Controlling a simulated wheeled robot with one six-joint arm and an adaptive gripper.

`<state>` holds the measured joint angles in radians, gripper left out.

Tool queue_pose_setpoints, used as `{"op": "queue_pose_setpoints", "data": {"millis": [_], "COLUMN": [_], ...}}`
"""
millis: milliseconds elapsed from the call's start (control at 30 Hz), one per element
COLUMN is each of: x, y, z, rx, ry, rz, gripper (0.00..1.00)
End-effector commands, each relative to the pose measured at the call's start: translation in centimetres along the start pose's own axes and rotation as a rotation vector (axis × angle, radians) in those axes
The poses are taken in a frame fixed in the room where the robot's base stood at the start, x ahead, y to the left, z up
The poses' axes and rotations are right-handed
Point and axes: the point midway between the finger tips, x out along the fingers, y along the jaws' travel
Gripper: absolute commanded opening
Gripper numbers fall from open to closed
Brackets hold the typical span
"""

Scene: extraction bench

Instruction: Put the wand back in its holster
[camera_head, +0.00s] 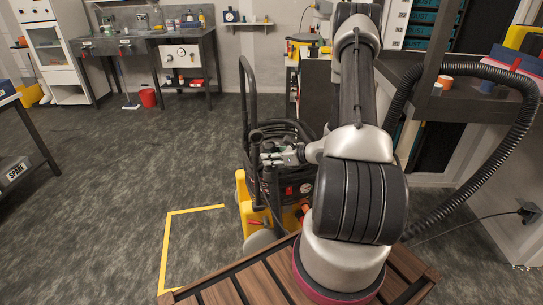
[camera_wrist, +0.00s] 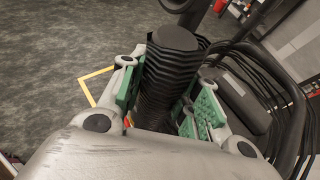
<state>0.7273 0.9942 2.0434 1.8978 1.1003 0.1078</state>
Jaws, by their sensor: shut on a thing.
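My gripper (camera_wrist: 168,100) is shut on the black ribbed grip of the wand (camera_wrist: 175,50), with a green pad on each side of it. The rounded end of the grip points up in the wrist view. In the head view my gripper (camera_head: 283,156) is over the extraction machine (camera_head: 295,190), beside its black coiled hose (camera_head: 285,132). The wand's lower part is hidden behind my gripper and the machine. I cannot clearly make out the holster, or tell whether the wand touches it.
The machine's tall black handle (camera_head: 246,95) stands left of my gripper. A yellow floor marking (camera_head: 166,250) lies left of the machine, with open grey floor beyond. A workbench with a large ribbed hose (camera_head: 490,72) is at right. A red bucket (camera_head: 148,97) stands far back.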

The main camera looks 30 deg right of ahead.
Motion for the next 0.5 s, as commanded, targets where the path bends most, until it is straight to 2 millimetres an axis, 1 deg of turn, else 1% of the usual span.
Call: {"op": "queue_pose_setpoints", "data": {"millis": [133, 167, 200, 267, 300, 500], "x": [0.16, 0.14, 0.14, 0.14, 0.14, 0.14], "y": [0.03, 0.02, 0.02, 0.02, 0.02, 0.02], "z": [-0.37, -0.33, -0.32, -0.31, -0.32, -0.31], "rx": [0.001, 0.001, 0.001, 0.000, 0.000, 0.000], "ry": [0.000, 0.000, 0.000, 0.000, 0.000, 0.000], "rz": [0.000, 0.000, 0.000, 0.000, 0.000, 0.000], "gripper": [0.00, 0.37, 0.45, 0.55, 0.57, 0.57]}}
